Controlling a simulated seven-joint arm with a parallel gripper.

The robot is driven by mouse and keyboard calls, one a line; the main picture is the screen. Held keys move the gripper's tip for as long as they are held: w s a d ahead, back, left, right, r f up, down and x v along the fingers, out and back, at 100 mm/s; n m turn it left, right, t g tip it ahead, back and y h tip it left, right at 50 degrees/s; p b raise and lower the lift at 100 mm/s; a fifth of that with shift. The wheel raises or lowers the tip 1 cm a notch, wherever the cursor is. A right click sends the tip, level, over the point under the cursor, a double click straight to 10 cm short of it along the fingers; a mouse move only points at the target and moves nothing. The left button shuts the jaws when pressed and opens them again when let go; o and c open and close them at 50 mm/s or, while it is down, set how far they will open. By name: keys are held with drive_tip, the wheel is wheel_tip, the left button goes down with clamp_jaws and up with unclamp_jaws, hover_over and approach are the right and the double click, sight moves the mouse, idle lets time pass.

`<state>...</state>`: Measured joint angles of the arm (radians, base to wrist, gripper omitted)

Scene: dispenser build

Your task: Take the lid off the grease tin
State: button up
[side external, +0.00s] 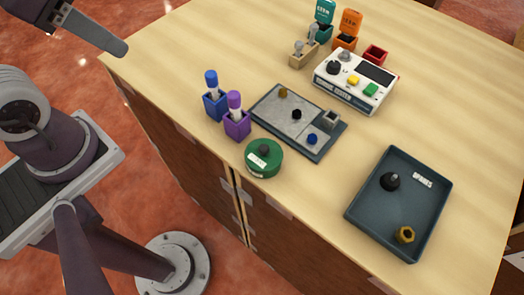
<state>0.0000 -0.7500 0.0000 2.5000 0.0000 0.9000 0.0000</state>
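The grease tin (264,168) is a round green tin with a pale label on its side, near the front edge of the wooden table. Its green lid (252,150) sits on top, with a dark knob (264,150) in the middle. What seems to be the end of my gripper (95,34) shows at the top left, well away from the tin and beyond the table's left corner. Only part of it is in the picture, so its opening and anything between its fingers cannot be made out.
Blue (215,104) and purple (237,126) holders with bottles stand just behind the tin. A grey plate with small parts (320,152) lies to its right. A dark tray (405,165) holds a black knob and brass nut. A white control box (354,86) stands farther back.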

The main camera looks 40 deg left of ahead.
idle(0.3)
drive_tip(key=o, duration=1.1)
drive_tip(key=n+g, duration=0.6)
drive_tip(key=n, duration=1.2)
hover_over(264, 148)
drive_tip(key=f, duration=0.8)
drive_tip(key=shift+s+a+f, duration=0.2)
drive_tip(key=shift+s+f, duration=0.05)
drive_tip(key=f, duration=0.7)
drive_tip(key=shift+w+d, duration=0.15)
drive_tip(key=shift+w, duration=0.1)
